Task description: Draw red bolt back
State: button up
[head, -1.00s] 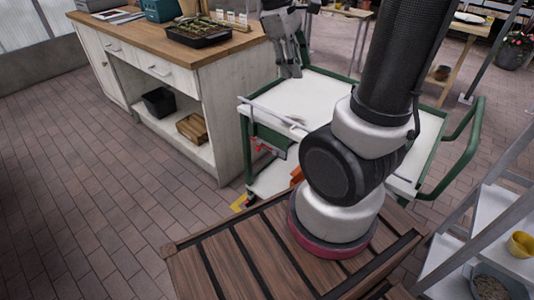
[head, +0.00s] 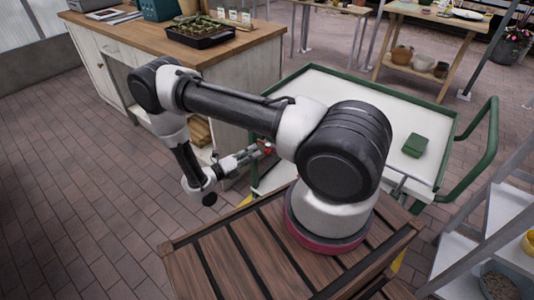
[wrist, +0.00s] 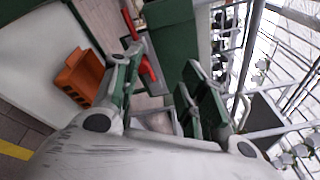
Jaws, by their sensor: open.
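The red bolt (wrist: 147,68) is on a grey plate at the green-framed cart's side in the wrist view, close to the left finger of my gripper (wrist: 165,62). Another red piece (wrist: 128,24) shows above it; I cannot tell whether it is the same part. The fingers are apart, with the bolt close to the gap between them; contact cannot be told. In the head view my gripper (head: 252,154) points right at the cart's near left side, and only a little of the red bolt (head: 267,148) shows past the fingers.
The cart (head: 318,86) has a white top with a green block (head: 415,145) on it. A wooden-topped cabinet (head: 140,42) stands left, behind my arm. A metal shelf (head: 475,235) stands right.

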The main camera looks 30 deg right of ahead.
aim_at(266, 154)
jog(key=d+f, duration=0.1)
jog(key=d, duration=0.1)
jog(key=d+f+n+t, duration=0.1)
jog(key=d, duration=0.1)
jog(key=d+f+n, duration=0.1)
jog(key=d, duration=0.1)
jog(key=shift+d+f, duration=0.1)
jog(key=shift+f, duration=0.05)
jog(key=shift+w+d, duration=0.2)
jog(key=shift+d, duration=0.5)
